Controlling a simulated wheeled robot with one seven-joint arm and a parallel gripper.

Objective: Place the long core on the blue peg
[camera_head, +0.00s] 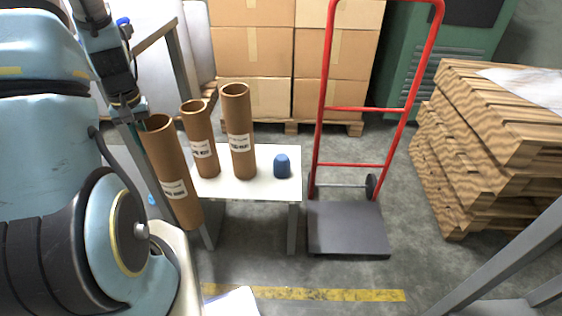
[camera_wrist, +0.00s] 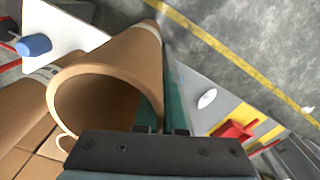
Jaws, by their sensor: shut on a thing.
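My gripper (camera_head: 143,119) is shut on the rim of a long brown cardboard core (camera_head: 170,182), which hangs nearly upright, slightly tilted, at the left of the white table. The wrist view shows this core's open end (camera_wrist: 103,100) at the jaws. Its lower end shows below the table top's level in the head view, in front of the table's left side. The blue peg (camera_head: 282,166) stands bare on the right part of the table, and it also shows in the wrist view (camera_wrist: 34,45). Two other cores, a shorter one (camera_head: 201,145) and a taller one (camera_head: 239,135), stand on the table.
The white table (camera_head: 258,191) has clear top around the peg. A red hand truck (camera_head: 346,226) stands just right of it. Stacked cardboard boxes (camera_head: 250,52) are behind, and wooden pallets (camera_head: 478,140) are at the right. A yellow floor line (camera_head: 320,294) runs in front.

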